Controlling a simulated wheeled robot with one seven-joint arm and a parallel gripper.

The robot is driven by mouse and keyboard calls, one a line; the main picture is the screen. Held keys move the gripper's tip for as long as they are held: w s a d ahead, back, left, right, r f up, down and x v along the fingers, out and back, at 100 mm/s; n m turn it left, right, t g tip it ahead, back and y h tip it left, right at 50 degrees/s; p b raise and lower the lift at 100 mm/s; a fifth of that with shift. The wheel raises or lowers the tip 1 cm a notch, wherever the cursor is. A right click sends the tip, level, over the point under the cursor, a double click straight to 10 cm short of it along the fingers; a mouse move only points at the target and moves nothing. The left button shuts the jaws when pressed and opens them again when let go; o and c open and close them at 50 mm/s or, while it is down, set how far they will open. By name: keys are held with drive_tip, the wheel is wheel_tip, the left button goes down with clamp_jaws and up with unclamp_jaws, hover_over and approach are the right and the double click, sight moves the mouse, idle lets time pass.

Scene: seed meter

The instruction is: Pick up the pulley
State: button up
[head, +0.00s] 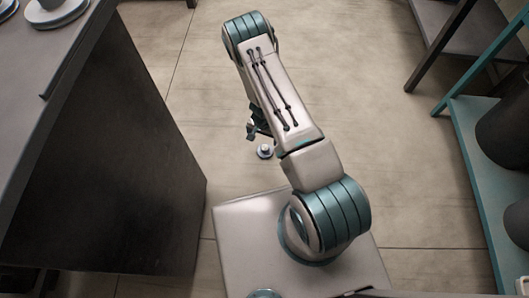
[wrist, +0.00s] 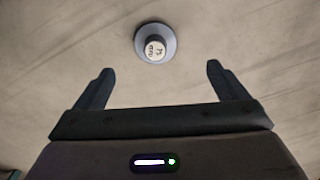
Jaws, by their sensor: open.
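The pulley (head: 265,151) appears to be the small round grey piece with a pale raised hub lying on the floor. In the wrist view the pulley (wrist: 155,43) lies ahead of the fingers, centred a little left of the middle between them, with dark marks on its hub. My gripper (wrist: 160,80) is open and empty, its two dark fingers spread wide and apart from the pulley. In the head view my gripper (head: 256,131) is partly hidden by my arm, just above and left of the pulley in the picture.
A dark cabinet (head: 110,170) with stacked plates (head: 60,10) on its top stands at the left. A teal shelf (head: 470,140) with dark pots (head: 503,130) stands at the right. The tiled floor (head: 200,100) around the pulley is clear.

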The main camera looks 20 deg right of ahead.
sight(265, 147)
wheel_tip(265, 147, down, 5)
drive_tip(key=shift+f+b, duration=0.2)
drive_tip(key=shift+b, duration=0.6)
drive_tip(key=f+b, duration=0.2)
drive_tip(key=f, duration=0.1)
drive_tip(key=d+f+b, duration=0.1)
drive_tip(key=f, duration=0.1)
drive_tip(key=shift+f, duration=0.15)
drive_tip(key=c, duration=1.2)
drive_tip(key=shift+a+r, duration=0.1)
drive_tip(key=shift+r, duration=0.1)
